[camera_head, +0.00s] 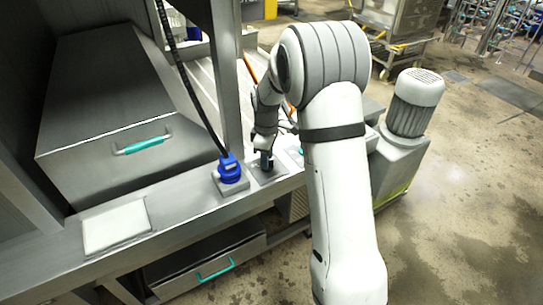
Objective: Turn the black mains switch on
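A small black part that looks like the black mains switch (266,163) stands on a grey plate on the metal ledge, to the right of a blue plug. My gripper (265,152) points down at it from above, at the end of my white arm. The fingers are small and dark here and overlap the switch. I cannot tell whether they touch it or how far they are open. The switch's position is not readable.
The blue plug (230,170) with a black cable (183,75) sits close left of my gripper. A metal post (226,80) rises behind it. A steel box with a teal handle (143,146) is at left. A grey motor (415,102) stands right of my arm.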

